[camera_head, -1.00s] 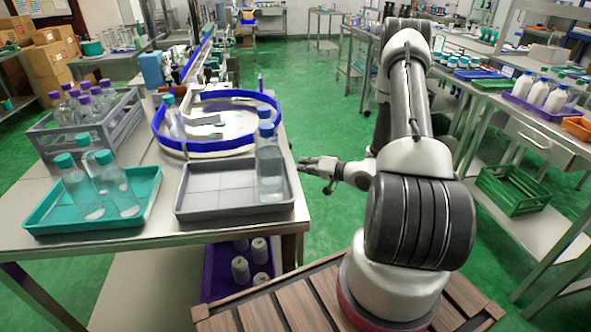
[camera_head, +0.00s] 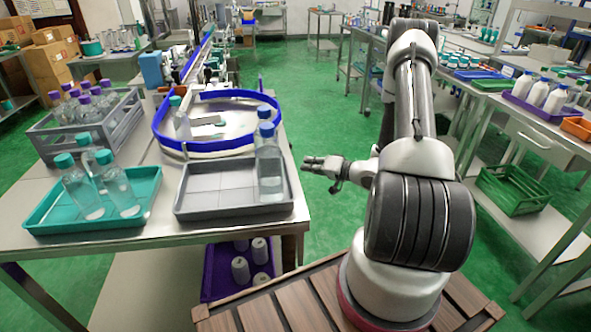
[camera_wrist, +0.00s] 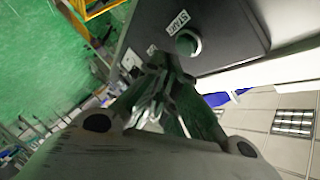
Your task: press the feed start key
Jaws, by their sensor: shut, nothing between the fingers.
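The feed start key is a round green button (camera_wrist: 187,43) in a pale ring on a dark panel (camera_wrist: 225,25), in the upper middle of the wrist view. A white label reading START (camera_wrist: 178,22) is beside it. My gripper (camera_wrist: 155,88) is shut and empty, its fingers pointing toward the panel just below the key in the picture. I cannot tell whether the fingertips touch the panel.
Green floor is open right of the table.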

